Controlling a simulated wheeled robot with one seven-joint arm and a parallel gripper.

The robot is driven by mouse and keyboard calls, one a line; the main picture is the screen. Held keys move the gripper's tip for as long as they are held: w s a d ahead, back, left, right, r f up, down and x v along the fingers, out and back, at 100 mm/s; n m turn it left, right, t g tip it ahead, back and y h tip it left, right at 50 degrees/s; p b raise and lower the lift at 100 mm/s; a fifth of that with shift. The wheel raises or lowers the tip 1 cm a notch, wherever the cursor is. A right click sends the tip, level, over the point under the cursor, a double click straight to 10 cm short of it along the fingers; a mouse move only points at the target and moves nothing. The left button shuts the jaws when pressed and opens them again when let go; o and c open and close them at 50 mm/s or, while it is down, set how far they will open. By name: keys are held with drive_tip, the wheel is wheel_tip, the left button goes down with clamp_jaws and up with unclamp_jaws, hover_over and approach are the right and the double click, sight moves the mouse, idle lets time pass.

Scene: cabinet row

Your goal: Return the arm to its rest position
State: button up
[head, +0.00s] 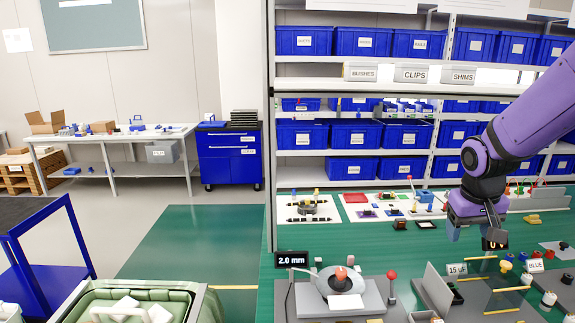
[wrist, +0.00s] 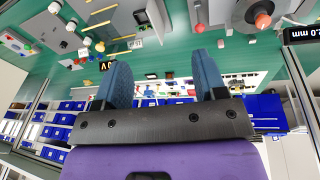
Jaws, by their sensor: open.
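My purple arm reaches in from the right in the head view, and my gripper (head: 474,234) hangs over the green bench at its right side. In the wrist view the two blue fingers of my gripper (wrist: 164,85) stand wide apart with nothing between them. The gripper is open and empty. In the head view the arm hides part of the shelf bins and part of the bench behind it.
A grey device with a dish and red knob (head: 340,282) stands at the bench front, beside a "2.0 mm" display (head: 291,259). A "15 uF" sign (head: 457,269) and small parts lie below the gripper. Blue bins (head: 355,135) fill the shelf behind. Green floor (head: 190,245) is clear at left.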

drive_tip(key=s+a+r+t, duration=0.1)
drive_tip(key=s+a+r, duration=0.1)
drive_tip(key=s+r, duration=0.2)
drive_tip(key=s+a+r+t+y, duration=0.1)
drive_tip(key=s+a+r, duration=0.2)
drive_tip(key=s, duration=0.6)
drive_tip(key=s+a+r+n+t, duration=0.1)
drive_tip(key=s+a+r, duration=0.1)
drive_tip(key=s+r, duration=0.4)
drive_tip(key=shift+s+a+r+y, duration=0.2)
drive_tip(key=shift+s+a+y, duration=0.2)
drive_tip(key=shift+s, duration=0.15)
drive_tip(key=shift+d, duration=0.1)
